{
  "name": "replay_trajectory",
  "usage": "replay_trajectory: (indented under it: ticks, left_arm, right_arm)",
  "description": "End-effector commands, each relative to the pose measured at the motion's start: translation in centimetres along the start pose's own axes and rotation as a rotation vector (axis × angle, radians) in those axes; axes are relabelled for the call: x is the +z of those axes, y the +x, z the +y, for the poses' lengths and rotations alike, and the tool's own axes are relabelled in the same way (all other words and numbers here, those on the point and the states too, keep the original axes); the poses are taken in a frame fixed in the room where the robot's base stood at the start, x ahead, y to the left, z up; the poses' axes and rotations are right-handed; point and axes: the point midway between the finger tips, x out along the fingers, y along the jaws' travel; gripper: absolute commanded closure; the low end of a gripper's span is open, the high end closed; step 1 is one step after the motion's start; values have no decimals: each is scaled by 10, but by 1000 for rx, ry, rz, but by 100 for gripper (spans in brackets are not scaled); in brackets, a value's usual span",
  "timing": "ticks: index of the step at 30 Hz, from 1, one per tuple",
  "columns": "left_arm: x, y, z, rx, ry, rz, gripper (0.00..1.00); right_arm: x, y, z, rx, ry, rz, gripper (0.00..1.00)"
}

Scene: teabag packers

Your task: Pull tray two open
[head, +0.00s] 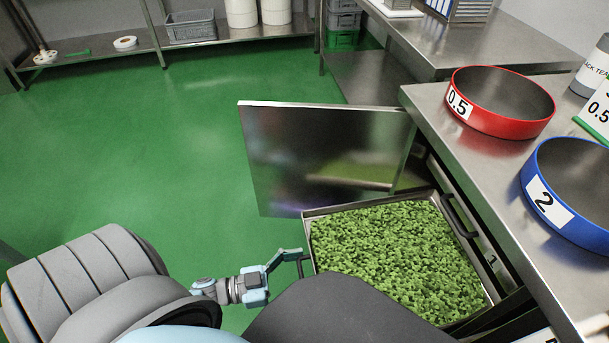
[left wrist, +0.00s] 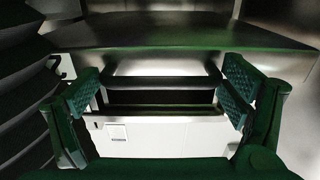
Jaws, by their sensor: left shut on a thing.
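A shallow metal tray (head: 307,228) full of green leaf pieces stands pulled out from under the steel counter, left of its front. My left gripper (head: 290,260) is at the tray's left side, shut on its dark handle (head: 301,266). In the left wrist view the handle (left wrist: 160,82) lies as a dark bar between the two green fingers (left wrist: 162,92), above a pale front with a small label too small to read. My dark body part hides the tray's near left corner. My right gripper is out of view.
A steel door (head: 320,150) stands open behind the tray. A black handle (head: 460,215) is at the tray's right. A red ring bowl (head: 500,125) marked 0.5 and a blue one (head: 545,215) marked 2 stand on the counter (head: 465,150). Green floor (head: 160,170) is clear to the left.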

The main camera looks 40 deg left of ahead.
Motion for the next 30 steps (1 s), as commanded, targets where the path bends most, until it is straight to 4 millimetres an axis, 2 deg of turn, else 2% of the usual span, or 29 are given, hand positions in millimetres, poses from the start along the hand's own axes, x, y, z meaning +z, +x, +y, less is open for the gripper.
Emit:
replay_trajectory:
  ticks: [1, 7, 8, 9, 14, 17, 24, 27, 30]
  left_arm:
    - [-5, 2, -3, 1, 9, 13, 59]
    - [-6, 2, -4, -2, 10, 14, 59]
    - [-6, 1, -4, -2, 10, 14, 4]
    - [-6, 1, -4, -2, 10, 15, 0]
    - [-6, -1, -4, -3, 11, 14, 0]
    - [-4, -12, -4, -3, 12, 10, 0]
    - [-1, -77, -2, -1, 4, 0, 0]
    - [-1, -101, -2, -1, 3, 0, 0]
    - [0, -115, -1, 0, 3, 0, 0]
  right_arm:
    - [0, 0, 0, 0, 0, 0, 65]
    - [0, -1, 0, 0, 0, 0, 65]
    - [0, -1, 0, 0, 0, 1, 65]
    - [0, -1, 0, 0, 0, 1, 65]
    - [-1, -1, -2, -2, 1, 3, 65]
    - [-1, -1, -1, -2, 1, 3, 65]
    - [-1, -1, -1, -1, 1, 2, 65]
    - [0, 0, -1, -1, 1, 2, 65]
    - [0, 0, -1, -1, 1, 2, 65]
